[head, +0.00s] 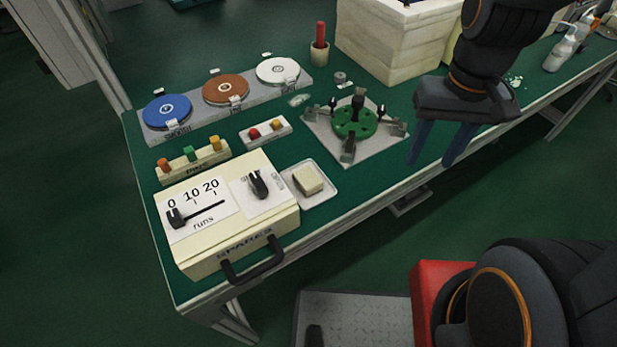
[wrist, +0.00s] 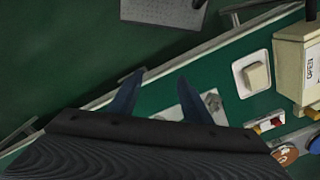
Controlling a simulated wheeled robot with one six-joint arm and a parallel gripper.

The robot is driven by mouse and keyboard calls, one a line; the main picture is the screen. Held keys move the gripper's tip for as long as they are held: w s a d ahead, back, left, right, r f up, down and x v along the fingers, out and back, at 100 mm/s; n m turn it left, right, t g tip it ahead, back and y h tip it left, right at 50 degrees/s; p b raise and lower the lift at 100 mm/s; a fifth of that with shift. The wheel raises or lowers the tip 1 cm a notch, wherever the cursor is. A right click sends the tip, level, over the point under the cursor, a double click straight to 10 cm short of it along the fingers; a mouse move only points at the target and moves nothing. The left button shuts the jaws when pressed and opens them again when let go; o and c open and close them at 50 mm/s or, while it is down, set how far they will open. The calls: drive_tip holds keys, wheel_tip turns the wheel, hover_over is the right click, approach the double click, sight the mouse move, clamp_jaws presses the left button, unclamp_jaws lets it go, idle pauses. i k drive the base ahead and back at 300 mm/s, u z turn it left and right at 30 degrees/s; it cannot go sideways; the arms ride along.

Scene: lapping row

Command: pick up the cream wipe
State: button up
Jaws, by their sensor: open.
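The cream wipe (head: 308,180) is a small, pale, block-shaped piece lying on a white tray (head: 322,202), just right of the cream spares box. The wipe also shows in the wrist view (wrist: 256,76), right of my fingers, on the same tray (wrist: 238,72). My gripper (head: 433,163) is open and empty, with its blue fingers pointing down near the front edge of the table, well to the right of the wipe. In the wrist view my gripper (wrist: 160,90) has its two fingers spread apart.
The spares box (head: 225,220) with a black handle stands left of the tray. A grey plate with a green disc fixture (head: 352,125) lies between the tray and my gripper. Coloured discs (head: 225,89) line the back left. A large pale bin (head: 395,50) stands behind.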

sight(307, 181)
drive_tip(key=u, duration=1.65)
drive_tip(key=k, duration=0.4)
drive_tip(key=z, duration=0.45)
